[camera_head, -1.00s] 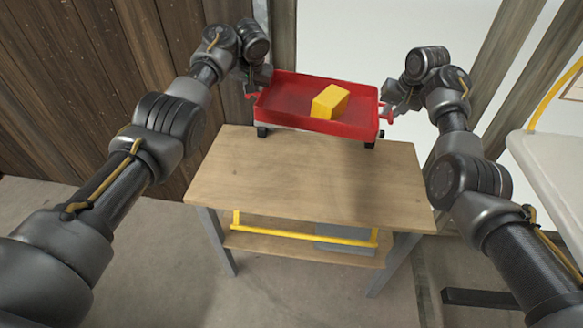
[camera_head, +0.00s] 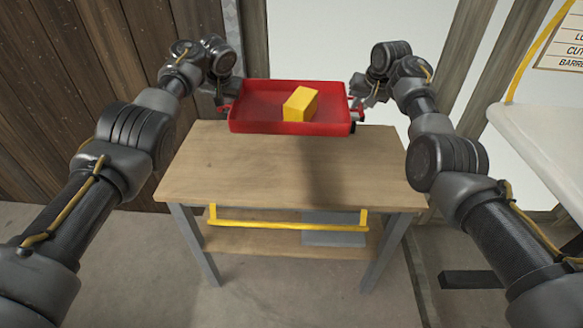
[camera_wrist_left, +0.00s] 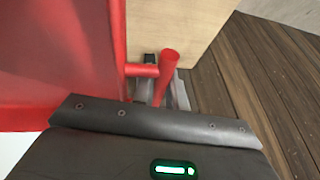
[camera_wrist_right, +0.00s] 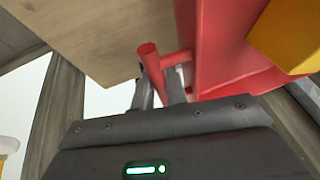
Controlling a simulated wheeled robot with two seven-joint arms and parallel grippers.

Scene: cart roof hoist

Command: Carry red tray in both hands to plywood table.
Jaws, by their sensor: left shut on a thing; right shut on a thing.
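The red tray (camera_head: 248,121) shows in the head view at the far edge of the plywood table (camera_head: 230,165), roughly level. A yellow block (camera_head: 300,104) lies in it. I cannot tell whether its underside touches the tabletop. My left gripper (camera_head: 223,106) is shut on the tray's left handle, which shows in the left wrist view (camera_wrist_left: 168,68). My right gripper (camera_head: 357,104) is shut on the right handle, which shows in the right wrist view (camera_wrist_right: 150,58). The tray stands between both grippers.
The plywood tabletop in front of the tray is clear, with a shadow across it. A yellow bar (camera_head: 290,226) and a lower shelf (camera_head: 245,240) are below. A wooden wall (camera_head: 60,90) is at left. A white surface (camera_head: 545,140) with a yellow rail (camera_head: 528,60) stands at right.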

